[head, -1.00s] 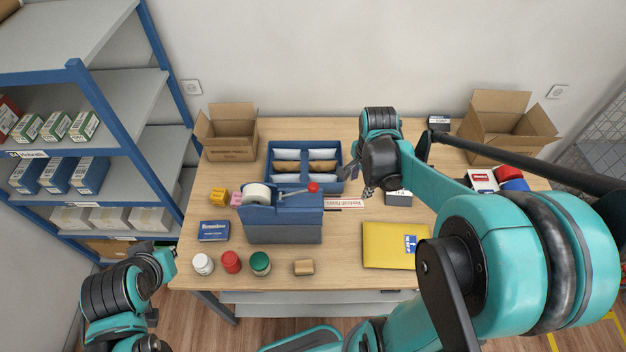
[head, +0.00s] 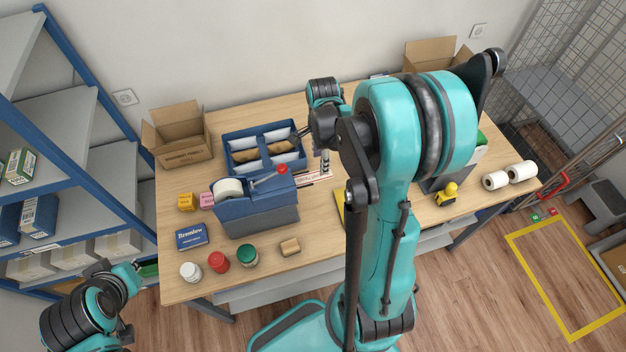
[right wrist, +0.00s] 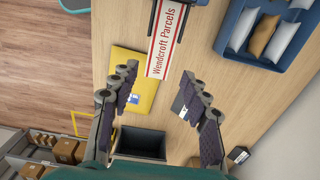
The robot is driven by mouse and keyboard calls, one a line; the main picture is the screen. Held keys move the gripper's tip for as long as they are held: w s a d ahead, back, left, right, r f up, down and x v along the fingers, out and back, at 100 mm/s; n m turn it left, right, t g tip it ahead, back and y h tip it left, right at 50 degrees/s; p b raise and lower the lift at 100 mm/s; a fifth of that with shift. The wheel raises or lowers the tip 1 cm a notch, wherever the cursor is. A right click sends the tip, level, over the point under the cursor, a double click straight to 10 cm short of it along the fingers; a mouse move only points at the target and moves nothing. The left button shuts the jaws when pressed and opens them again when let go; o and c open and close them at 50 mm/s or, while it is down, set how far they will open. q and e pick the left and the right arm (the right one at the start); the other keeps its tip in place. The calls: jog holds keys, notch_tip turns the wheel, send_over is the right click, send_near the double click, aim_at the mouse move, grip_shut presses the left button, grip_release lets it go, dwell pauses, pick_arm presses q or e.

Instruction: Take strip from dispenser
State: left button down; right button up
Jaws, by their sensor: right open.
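The tape dispenser (head: 258,217) is blue with a white roll (head: 228,188) and a red knob (head: 282,169); it stands on the left half of the table. A white strip with red lettering (head: 314,176) sticks out from its right end. In the right wrist view the strip (right wrist: 163,45) reads "Wendcroft Parcels" and hangs from the dispenser's end at the top. My right gripper (head: 315,150) is open and empty, near the strip's free end. In the right wrist view its fingertips (right wrist: 160,76) lie either side of that end, apart from it. My left arm is at lower left; its gripper cannot be made out.
A blue tray of pouches (head: 264,148) stands behind the dispenser. Several jars, including a red one (head: 218,262), stand in front. A yellow mailer (right wrist: 138,72) lies near the strip. Open cartons (head: 182,140) stand at the back. My right arm hides the table's middle.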

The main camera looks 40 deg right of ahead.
notch_tip(320, 180, down, 7)
jog(key=b, duration=0.5)
jog(key=shift+r, duration=0.1)
jog(key=c, duration=0.6)
jog(key=shift+o, duration=0.2)
